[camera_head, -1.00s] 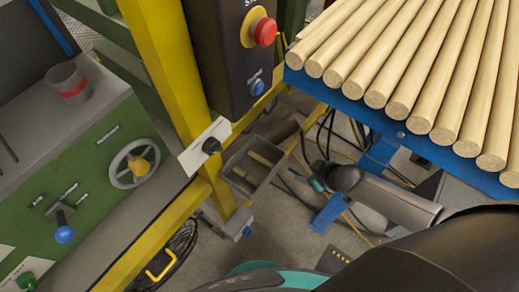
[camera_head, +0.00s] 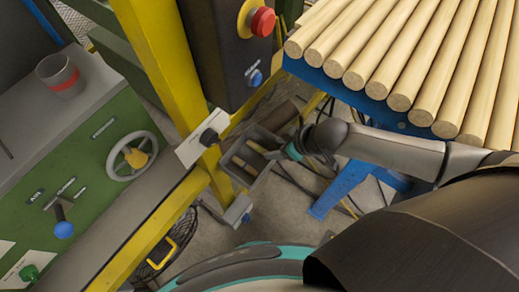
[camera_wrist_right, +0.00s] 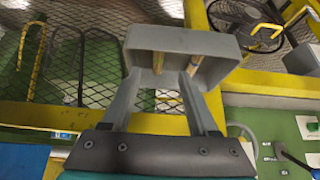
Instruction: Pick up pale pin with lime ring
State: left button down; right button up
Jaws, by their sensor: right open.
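Two slim pale pins lie in a small grey bin; one (camera_head: 257,147) shows in the head view near the bin's upper edge. In the right wrist view, one pin (camera_wrist_right: 158,63) and another (camera_wrist_right: 188,88) show within the bin (camera_wrist_right: 185,40). I cannot make out which has the lime ring. My right gripper (camera_head: 285,153) is at the right side of the bin (camera_head: 232,158) in the head view. In the right wrist view its two grey fingers (camera_wrist_right: 160,78) are apart, pointing at the bin, with nothing held between them. My left gripper is out of view.
A yellow post (camera_head: 160,65) and a black control box (camera_head: 222,50) with a red button stand beside the bin. A blue rack of wooden rods (camera_head: 400,60) is above my right arm. A green machine with a handwheel (camera_head: 133,156) is at left.

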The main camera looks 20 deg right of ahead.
aim_at(261, 149)
jog(key=shift+b+x, duration=1.35)
jog(key=shift+x, duration=2.65)
jog(key=shift+w+r, duration=0.15)
jog(key=shift+w, duration=0.05)
grip_shut()
